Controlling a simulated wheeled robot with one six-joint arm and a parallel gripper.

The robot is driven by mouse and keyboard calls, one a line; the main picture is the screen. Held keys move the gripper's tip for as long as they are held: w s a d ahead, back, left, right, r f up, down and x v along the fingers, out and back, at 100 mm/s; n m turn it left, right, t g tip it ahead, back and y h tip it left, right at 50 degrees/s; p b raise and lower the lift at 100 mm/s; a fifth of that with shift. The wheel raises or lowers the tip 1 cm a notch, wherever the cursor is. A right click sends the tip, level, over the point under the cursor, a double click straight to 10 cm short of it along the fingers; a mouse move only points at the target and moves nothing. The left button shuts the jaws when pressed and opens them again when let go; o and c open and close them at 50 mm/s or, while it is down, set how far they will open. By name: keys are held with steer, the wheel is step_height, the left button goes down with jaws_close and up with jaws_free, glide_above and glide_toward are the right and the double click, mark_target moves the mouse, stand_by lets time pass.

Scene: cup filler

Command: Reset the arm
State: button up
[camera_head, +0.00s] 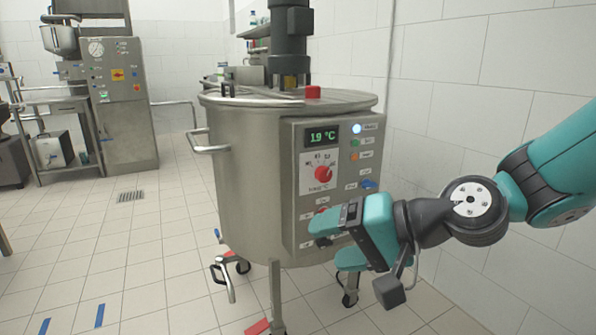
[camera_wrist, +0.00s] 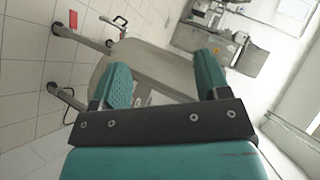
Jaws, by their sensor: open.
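My gripper (camera_head: 328,236) reaches in from the right in the head view, in front of the lower part of the tank's control panel. In the wrist view my gripper (camera_wrist: 164,84) has its two teal fingers spread apart, with nothing between them. The steel tank (camera_head: 243,190) stands on wheeled legs at the middle of the head view. It also shows tilted behind the fingers in the wrist view (camera_wrist: 150,68). The control panel (camera_head: 335,135) has a display reading about 19 °C, a red dial (camera_head: 323,174) and several small buttons. My gripper hides its lower part.
A tiled wall (camera_head: 470,90) stands close on the right, near my arm. A steel machine (camera_head: 120,100) and a side table (camera_head: 60,140) stand at the back left. The tiled floor (camera_head: 130,240) on the left is mostly clear, with a drain and blue floor marks.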

steer(key=s+d+f+n+g+h, duration=0.1)
steer(key=s+d+n+g+h, duration=0.2)
steer(key=s, duration=0.5)
steer(key=s+d+n+g+h, duration=0.2)
steer(key=s+d+n+h, duration=0.25)
steer(key=s, duration=0.35)
step_height(320, 180, up, 31)
steer(key=p, duration=3.1)
steer(key=shift+s+d+r+n, duration=0.2)
steer(key=shift+d+n, duration=0.2)
steer(key=shift+n, duration=0.05)
steer(key=shift+y, duration=0.25)
